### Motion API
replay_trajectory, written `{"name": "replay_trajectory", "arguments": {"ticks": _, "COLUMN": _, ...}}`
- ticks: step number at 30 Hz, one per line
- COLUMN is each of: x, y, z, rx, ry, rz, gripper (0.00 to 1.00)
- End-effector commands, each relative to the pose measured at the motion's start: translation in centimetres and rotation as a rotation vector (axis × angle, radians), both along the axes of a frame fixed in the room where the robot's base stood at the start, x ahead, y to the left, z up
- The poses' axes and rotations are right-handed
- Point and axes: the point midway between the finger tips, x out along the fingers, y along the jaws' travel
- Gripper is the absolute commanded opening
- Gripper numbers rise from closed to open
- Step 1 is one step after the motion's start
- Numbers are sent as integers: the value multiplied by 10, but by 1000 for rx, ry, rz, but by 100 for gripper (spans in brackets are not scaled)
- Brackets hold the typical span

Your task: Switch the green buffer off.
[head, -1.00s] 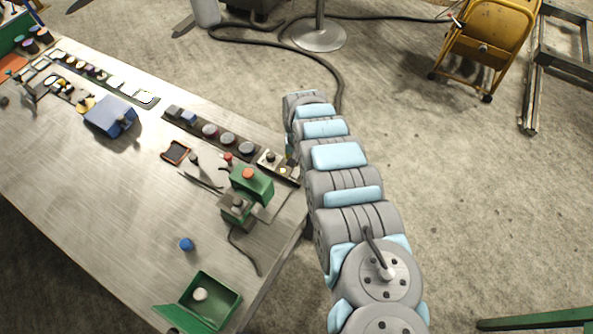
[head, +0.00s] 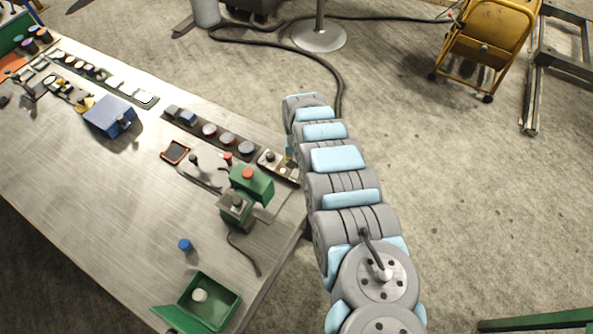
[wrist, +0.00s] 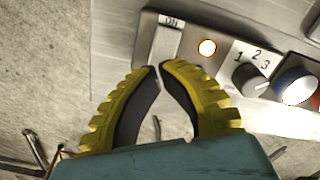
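The green buffer (head: 252,183) stands near the right edge of the bench in the head view, a green block with a red top. A small control panel (head: 277,166) lies just behind it. In the wrist view, a panel (wrist: 285,118) carries a pale switch (wrist: 164,44) marked ON, a lit lamp (wrist: 207,47) and a dial (wrist: 250,79) marked 1, 2, 3. My gripper (wrist: 159,68) has its yellow fingers with tips together, empty, just below the switch. I cannot tell whether they touch it. The head view mostly hides my gripper behind my arm.
A blue-white knob (wrist: 296,85) sits right of the dial. On the bench are a row of round pieces (head: 228,139), a blue box (head: 109,116), an open green box (head: 210,300) and a small blue cap (head: 184,245). Open floor lies right of the bench.

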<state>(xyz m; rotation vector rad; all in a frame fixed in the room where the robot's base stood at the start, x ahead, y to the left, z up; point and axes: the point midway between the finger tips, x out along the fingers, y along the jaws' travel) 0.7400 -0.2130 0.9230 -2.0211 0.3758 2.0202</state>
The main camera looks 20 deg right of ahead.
Motion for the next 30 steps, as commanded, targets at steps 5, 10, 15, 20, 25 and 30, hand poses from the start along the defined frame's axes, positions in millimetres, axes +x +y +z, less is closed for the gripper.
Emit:
{"name": "replay_trajectory", "arguments": {"ticks": 5, "x": 0, "y": 0, "z": -3, "rx": 0, "ry": 0, "rz": 0, "gripper": 0}}
{"name": "replay_trajectory", "arguments": {"ticks": 10, "x": 0, "y": 0, "z": -5, "rx": 0, "ry": 0, "rz": 1, "gripper": 0}}
{"name": "replay_trajectory", "arguments": {"ticks": 15, "x": 0, "y": 0, "z": -7, "rx": 0, "ry": 0, "rz": 1, "gripper": 0}}
{"name": "replay_trajectory", "arguments": {"ticks": 20, "x": 0, "y": 1, "z": -9, "rx": 0, "ry": 0, "rz": 1, "gripper": 0}}
{"name": "replay_trajectory", "arguments": {"ticks": 25, "x": 0, "y": 0, "z": -11, "rx": 0, "ry": 0, "rz": 1, "gripper": 0}}
{"name": "replay_trajectory", "arguments": {"ticks": 30, "x": 0, "y": 1, "z": -13, "rx": 0, "ry": 0, "rz": 1, "gripper": 0}}
